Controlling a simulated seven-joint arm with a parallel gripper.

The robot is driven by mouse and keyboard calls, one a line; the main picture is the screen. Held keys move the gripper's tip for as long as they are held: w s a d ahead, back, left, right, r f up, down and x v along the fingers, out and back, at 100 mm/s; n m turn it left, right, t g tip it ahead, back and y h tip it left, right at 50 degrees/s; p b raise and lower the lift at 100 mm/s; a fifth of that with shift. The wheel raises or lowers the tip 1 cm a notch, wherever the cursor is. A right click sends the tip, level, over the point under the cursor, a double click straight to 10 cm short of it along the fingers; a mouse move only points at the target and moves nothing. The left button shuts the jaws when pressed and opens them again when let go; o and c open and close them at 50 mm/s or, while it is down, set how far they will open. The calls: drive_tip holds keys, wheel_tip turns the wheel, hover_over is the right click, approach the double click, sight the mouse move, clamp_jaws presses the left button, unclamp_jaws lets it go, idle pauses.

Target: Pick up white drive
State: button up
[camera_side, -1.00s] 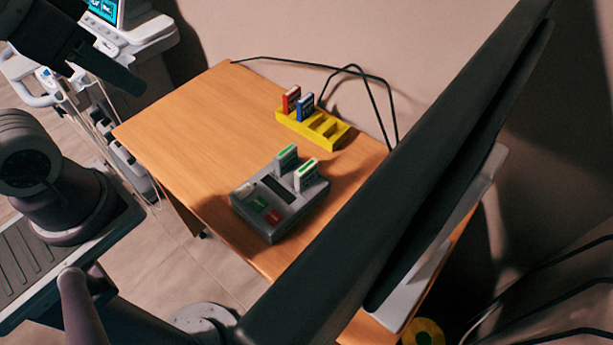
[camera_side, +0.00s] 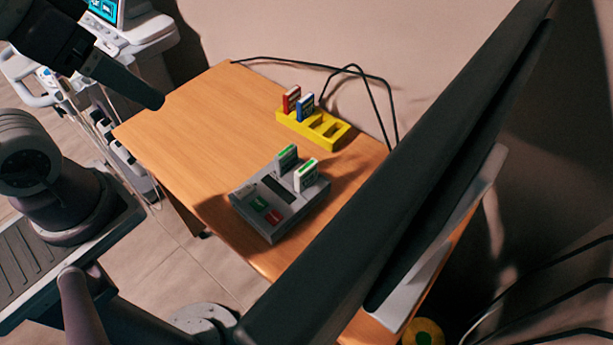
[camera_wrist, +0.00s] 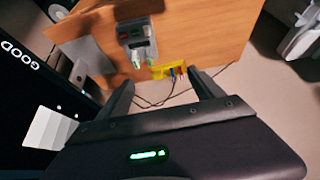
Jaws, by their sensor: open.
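The white drive (camera_side: 306,175) stands upright at the right rear of a grey dock (camera_side: 265,222) on the wooden table. My gripper (camera_side: 155,100) is at the upper left of the side view, above the table's left edge and well apart from the drives. In the wrist view my gripper (camera_wrist: 160,76) has its two fingers spread wide with nothing held. The dock (camera_wrist: 136,32) shows there beyond the fingers, its drives small and blurred.
A yellow rack (camera_side: 335,133) at the table's back holds a red drive (camera_side: 291,99) and a blue drive (camera_side: 305,106), with empty slots. A large dark monitor (camera_side: 400,160) stands on the right. Black cables run behind the rack. The table's left half (camera_side: 190,120) is clear.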

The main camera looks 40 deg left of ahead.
drive_tip(key=m+g+h, duration=0.4)
drive_tip(key=m+g, duration=0.2)
drive_tip(key=m, duration=1.3)
hover_over(307, 172)
drive_tip(key=w+a, duration=0.1)
drive_tip(key=a, duration=0.3)
wheel_tip(307, 172, down, 24)
drive_tip(key=shift+h, duration=0.3)
drive_tip(key=x, duration=0.7)
drive_tip(key=shift+d+f, duration=0.1)
drive_tip(key=shift+d, duration=0.15)
drive_tip(key=c, duration=1.6)
